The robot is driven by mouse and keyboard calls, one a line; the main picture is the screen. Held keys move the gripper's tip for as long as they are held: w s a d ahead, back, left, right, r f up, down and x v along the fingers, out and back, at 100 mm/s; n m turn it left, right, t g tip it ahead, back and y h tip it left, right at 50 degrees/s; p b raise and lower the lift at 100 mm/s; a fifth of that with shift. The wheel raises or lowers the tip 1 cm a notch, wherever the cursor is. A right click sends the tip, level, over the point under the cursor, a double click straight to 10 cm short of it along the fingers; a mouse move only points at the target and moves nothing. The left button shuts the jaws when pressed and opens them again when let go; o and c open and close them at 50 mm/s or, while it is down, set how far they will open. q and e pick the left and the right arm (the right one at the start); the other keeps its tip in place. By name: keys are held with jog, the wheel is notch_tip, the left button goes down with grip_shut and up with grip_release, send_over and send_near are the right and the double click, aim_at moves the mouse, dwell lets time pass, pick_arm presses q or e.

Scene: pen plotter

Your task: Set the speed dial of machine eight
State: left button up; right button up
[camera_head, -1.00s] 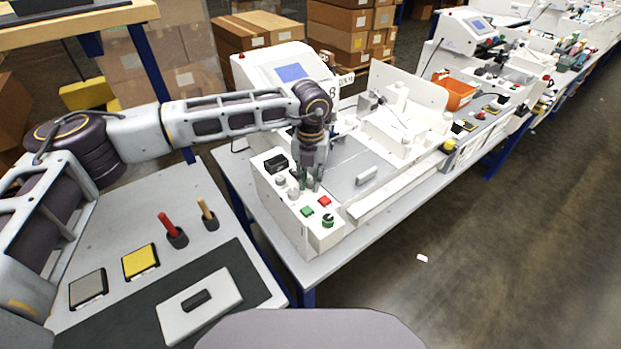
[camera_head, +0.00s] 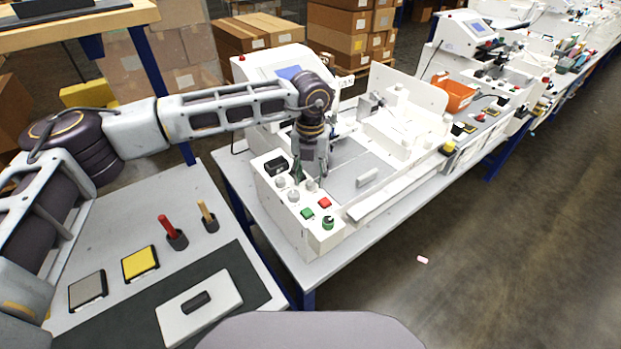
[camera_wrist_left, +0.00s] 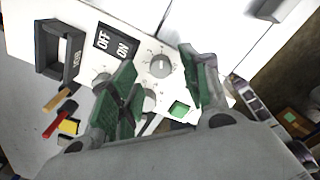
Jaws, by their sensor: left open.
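Machine eight (camera_head: 262,205) is the near white plotter, with a sloped control panel at its front left corner. Several grey dials stand there, including a front dial (camera_head: 293,196) and a rear left dial (camera_head: 280,182). My left gripper (camera_head: 310,178) is open and points down over the panel's dials. In the left wrist view, a grey dial (camera_wrist_left: 160,66) with marks around it shows between the open fingers (camera_wrist_left: 157,58), and nothing is gripped. Another dial (camera_wrist_left: 148,98) is partly hidden by a finger. I cannot read which dial is for speed.
A side table (camera_head: 110,225) at left holds pads and pens. More machines line the bench at right.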

aim_at(311, 183)
pick_arm(q)
jog(key=shift+r, duration=2.9)
